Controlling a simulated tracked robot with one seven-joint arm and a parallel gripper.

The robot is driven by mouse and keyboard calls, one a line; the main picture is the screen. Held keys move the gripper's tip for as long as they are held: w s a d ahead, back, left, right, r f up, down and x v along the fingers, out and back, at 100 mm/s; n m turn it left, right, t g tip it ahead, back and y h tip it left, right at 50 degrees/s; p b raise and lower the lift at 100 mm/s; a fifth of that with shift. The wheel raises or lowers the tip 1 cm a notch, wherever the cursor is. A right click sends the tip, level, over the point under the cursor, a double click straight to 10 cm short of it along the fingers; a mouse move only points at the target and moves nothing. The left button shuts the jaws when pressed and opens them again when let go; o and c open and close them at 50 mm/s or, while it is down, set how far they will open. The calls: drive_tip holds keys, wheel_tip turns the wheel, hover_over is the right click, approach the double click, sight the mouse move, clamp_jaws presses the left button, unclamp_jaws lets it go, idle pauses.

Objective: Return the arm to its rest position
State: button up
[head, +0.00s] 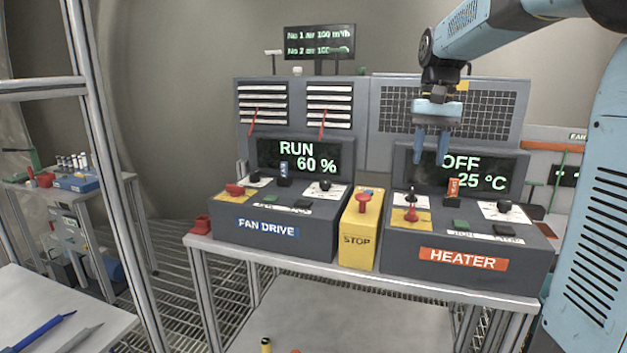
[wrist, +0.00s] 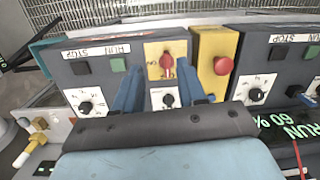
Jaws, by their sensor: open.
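My gripper (head: 431,160) hangs from my blue arm, fingers down, in front of the heater's screen (head: 470,172) in the head view. Its two blue fingers are apart with nothing between them. The screen reads OFF, 25 °C and is partly covered by the fingers. The grey heater box (head: 400,255) has a red switch on a yellow plate (head: 411,215). In the wrist view the open gripper (wrist: 160,80) is over the heater panel, which appears upside down. The red switch (wrist: 167,66) shows beyond and between the fingers, with no contact visible.
The fan drive box (head: 290,238) shows RUN, 60 %. A yellow stop box (head: 360,239) with a red button stands between the boxes. A mesh panel (head: 392,108) rises behind the heater. A metal frame post (head: 110,160) and a side table stand at left.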

drive_tip(key=s+f+n+t, duration=0.1)
drive_tip(key=s+f+t, duration=0.2)
drive_tip(key=s, duration=0.8)
drive_tip(key=s+a+f+n+t, duration=0.1)
drive_tip(key=s+f+t, duration=0.2)
drive_tip(key=s, duration=0.8)
wheel_tip(320, 180, down, 2)
drive_tip(key=shift+s+a+f+t+h, duration=0.1)
drive_tip(key=shift+s+a+t+h, duration=0.1)
drive_tip(key=shift+s+t+h, duration=0.1)
